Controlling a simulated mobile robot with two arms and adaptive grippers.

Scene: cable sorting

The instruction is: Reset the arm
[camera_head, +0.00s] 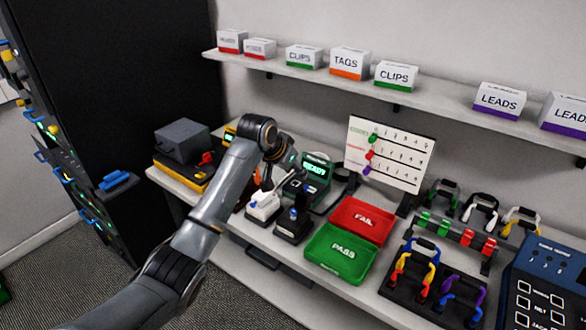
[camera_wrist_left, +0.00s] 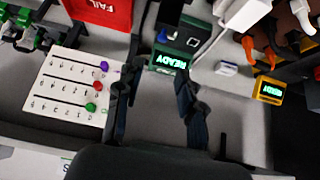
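My left arm (camera_head: 205,215) comes in from the lower left and reaches over the table. Its wrist bends down above the back of the table. My left gripper (camera_head: 285,172) hangs near a dark tester with a lit READY screen (camera_head: 315,169). In the left wrist view the two dark fingers of the left gripper (camera_wrist_left: 158,72) stand apart, with nothing held between them. The tester's READY screen (camera_wrist_left: 168,60) shows upside down between and beyond them. Whether the fingers touch anything cannot be told. My right gripper is in neither view.
A red FAIL tray (camera_head: 360,220) and green PASS tray (camera_head: 340,254) lie right of the gripper. A white fixture (camera_head: 263,206) stands close below it. A white slider board (camera_head: 389,153) and cable racks (camera_head: 425,277) are further right. A shelf (camera_head: 420,97) holds boxes above.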

